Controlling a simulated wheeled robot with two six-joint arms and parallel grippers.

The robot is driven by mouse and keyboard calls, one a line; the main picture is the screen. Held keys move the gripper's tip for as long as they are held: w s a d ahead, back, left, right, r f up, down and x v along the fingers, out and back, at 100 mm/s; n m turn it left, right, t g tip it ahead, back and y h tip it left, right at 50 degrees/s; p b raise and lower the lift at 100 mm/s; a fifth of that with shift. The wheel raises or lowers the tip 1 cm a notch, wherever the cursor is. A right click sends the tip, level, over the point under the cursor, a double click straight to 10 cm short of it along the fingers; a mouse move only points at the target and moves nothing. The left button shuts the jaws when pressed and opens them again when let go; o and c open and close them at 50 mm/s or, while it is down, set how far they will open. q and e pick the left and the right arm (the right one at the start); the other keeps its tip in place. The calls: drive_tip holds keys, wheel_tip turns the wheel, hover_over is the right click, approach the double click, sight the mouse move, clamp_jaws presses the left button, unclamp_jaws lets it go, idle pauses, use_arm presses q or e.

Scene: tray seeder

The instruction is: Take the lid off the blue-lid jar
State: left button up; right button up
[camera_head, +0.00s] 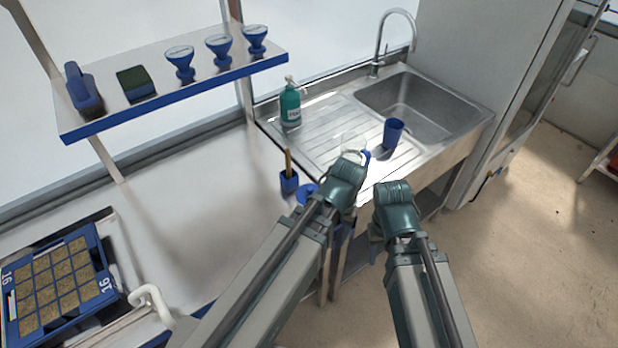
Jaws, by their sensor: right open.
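My left arm reaches up to the near edge of the sink unit, and its wrist hides the fingers of the left gripper (345,172). A clear, pale rounded shape (352,143) with a bit of blue beside it shows just beyond that wrist; I cannot tell whether it is the blue-lid jar or whether the gripper touches it. A round blue piece (306,192) lies on the counter left of the wrist, partly covered by my arm. My right gripper (393,194) is open, in front of the sink unit, apart from the left one; its fingertips are not clear.
A blue holder (289,182) stands on the counter. A blue seed tray (104,285) is at lower left. A blue-edged shelf (200,92) bears several items. The middle counter is clear.

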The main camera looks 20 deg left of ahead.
use_arm(q)
drive_tip(key=w+a+r+n+p, duration=0.4)
drive_tip(key=r+p, duration=0.3)
drive_tip(key=r, duration=0.2)
drive_tip(key=w+a+r+n+h+p, duration=0.1)
drive_tip(key=w+a+r+n+p, duration=0.3)
drive_tip(key=w+r+p, duration=0.2)
wheel_tip(320, 180, up, 3)
drive_tip(key=shift+w+a+f+n+p, duration=0.1)
drive_tip(key=shift+w+a+n+p, duration=0.3)
drive_tip(key=shift+p, duration=0.7)
use_arm(e)
wheel_tip(320, 180, up, 18)
drive_tip(key=shift+s+f, duration=0.1)
use_arm(q)
drive_tip(key=b, duration=0.9)
hover_over(310, 188)
wheel_tip(310, 188, down, 9)
drive_tip(key=shift+s+d+r, duration=0.1)
drive_tip(key=shift+d+r, duration=0.05)
drive_tip(key=shift+r, duration=0.05)
use_arm(e)
wheel_tip(310, 188, down, 8)
drive_tip(key=shift+f, duration=0.2)
drive_tip(key=shift+f, duration=0.1)
